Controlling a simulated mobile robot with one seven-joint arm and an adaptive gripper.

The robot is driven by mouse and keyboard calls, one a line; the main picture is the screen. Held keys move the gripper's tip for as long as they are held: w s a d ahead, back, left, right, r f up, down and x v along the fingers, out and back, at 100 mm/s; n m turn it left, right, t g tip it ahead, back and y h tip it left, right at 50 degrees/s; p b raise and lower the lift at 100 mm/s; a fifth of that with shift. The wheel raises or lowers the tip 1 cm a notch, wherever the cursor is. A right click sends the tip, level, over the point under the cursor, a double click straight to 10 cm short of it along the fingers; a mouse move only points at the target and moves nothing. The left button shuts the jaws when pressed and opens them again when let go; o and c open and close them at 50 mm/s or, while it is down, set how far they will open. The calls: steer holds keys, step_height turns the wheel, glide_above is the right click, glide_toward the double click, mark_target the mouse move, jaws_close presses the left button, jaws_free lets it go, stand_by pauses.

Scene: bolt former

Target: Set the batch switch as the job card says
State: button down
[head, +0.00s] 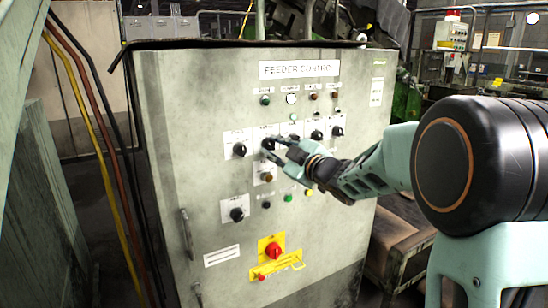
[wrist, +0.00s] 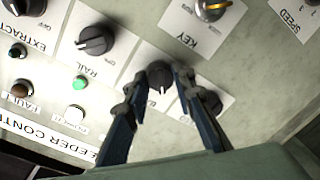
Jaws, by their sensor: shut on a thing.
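The grey feeder control panel (head: 215,185) faces me. My gripper (head: 275,148) is at its row of black knobs. In the wrist view my gripper (wrist: 161,78) has its two fingers on either side of a black knob (wrist: 160,72), shut on it. Its white mark points toward the bottom of that upside-down view. The label beside it is mostly hidden and seems to begin with B; the knob also shows in the head view (head: 268,143). A white sheet with small print (head: 376,92) is on the panel's right side; I cannot read it.
The RAIL knob (wrist: 96,40) is beside the held knob, and another knob (wrist: 208,102) is partly behind a finger. The KEY switch (wrist: 212,8) is close by. A red stop button (head: 272,250) is lower on the panel. Cables (head: 90,130) hang at left.

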steer(key=shift+f+n+b, duration=0.1)
steer(key=shift+n+b, duration=0.3)
steer(key=shift+n, duration=0.1)
steer(key=c, duration=1.6)
jaws_free()
steer(key=v, duration=1.2)
